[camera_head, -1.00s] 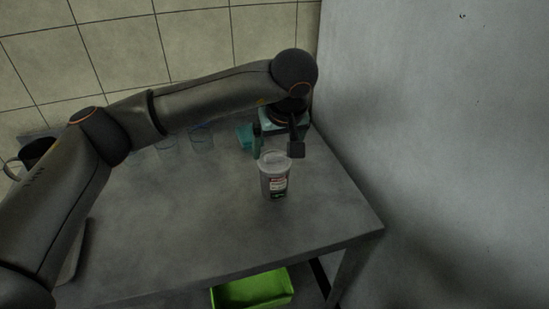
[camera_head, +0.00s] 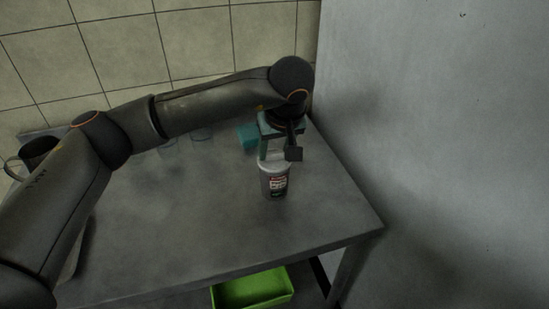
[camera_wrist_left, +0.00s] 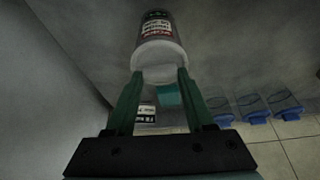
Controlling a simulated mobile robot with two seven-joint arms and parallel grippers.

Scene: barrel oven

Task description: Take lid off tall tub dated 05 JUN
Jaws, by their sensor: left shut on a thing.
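The tub (camera_head: 274,184), pale with a dark, red and white label, stands upright on the grey table near its right side. Its label also shows in the left wrist view (camera_wrist_left: 157,28), but I cannot read the date. My left gripper (camera_head: 277,155) is above the tub, pointing down. In the left wrist view, its green fingers (camera_wrist_left: 160,73) are shut on the pale lid (camera_wrist_left: 160,58) at the tub's top. I cannot tell whether the lid is still seated or slightly lifted. My right gripper is not in view.
A teal block (camera_head: 247,137) stands behind the tub. Clear containers (camera_head: 201,134) stand at the back; several with blue parts show in the wrist view (camera_wrist_left: 251,107). A dark jug (camera_head: 36,152) is at the far left. A green bin (camera_head: 252,288) sits below the table. A wall rises at right.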

